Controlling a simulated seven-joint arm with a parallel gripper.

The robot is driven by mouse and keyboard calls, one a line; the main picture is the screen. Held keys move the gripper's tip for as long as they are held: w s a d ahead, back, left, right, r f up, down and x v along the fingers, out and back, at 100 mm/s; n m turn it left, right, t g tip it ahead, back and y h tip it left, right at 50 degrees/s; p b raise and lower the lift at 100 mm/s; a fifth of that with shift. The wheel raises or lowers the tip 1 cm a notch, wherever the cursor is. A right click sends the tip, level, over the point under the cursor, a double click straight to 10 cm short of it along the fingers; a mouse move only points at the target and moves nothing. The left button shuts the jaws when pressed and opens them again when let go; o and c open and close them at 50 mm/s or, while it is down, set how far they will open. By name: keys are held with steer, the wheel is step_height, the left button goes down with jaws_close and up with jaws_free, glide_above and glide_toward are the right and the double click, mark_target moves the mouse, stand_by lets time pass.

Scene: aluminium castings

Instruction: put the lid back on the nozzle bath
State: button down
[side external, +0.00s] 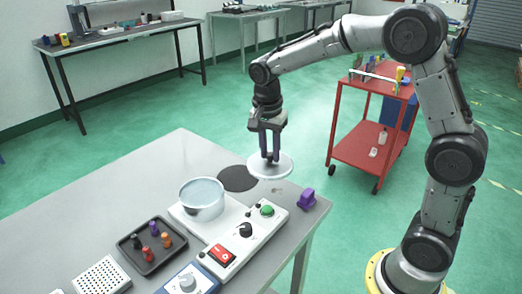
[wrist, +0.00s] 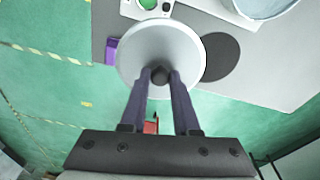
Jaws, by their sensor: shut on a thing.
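My gripper (side external: 270,156) is shut on the dark knob of a pale round lid (side external: 262,168). The lid hangs level in the air near the table's far right edge. In the wrist view the lid (wrist: 138,48) fills the upper middle, with the knob between my fingertips (wrist: 159,76). The nozzle bath (side external: 202,200) is a round, pale-walled vessel on a white unit, left of and nearer than the lid. Its top is uncovered. Part of its rim (wrist: 262,8) shows at the top of the wrist view.
A dark round mat (side external: 237,179) lies beside the bath. A purple piece (side external: 307,198) stands near the right edge. The white control box (side external: 244,237) has a green button and red switch. A black tray (side external: 151,246) holds several nozzles. A blue-fronted box (side external: 190,281) is in front.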

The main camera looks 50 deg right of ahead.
steer(key=shift+r, duration=0.45)
steer(key=w, duration=0.1)
steer(key=w+a+r+n, duration=0.2)
steer(key=shift+w, duration=0.35)
steer(key=w+a+f+n, duration=0.2)
steer(key=w+a+n, duration=0.35)
steer(key=a, duration=0.75)
steer(key=shift+m+t, duration=0.4)
steer(key=shift+m, duration=0.35)
steer(key=shift+w+f, duration=0.3)
steer(key=shift+f, duration=0.7)
steer(key=shift+w+f, duration=0.35)
steer(key=shift+f, duration=0.6)
steer(key=shift+w+f, duration=0.3)
steer(key=shift+f, duration=0.7)
steer(key=shift+a+f, duration=0.1)
steer(key=shift+f, duration=0.05)
steer(key=shift+c, duration=0.5)
jaws_free()
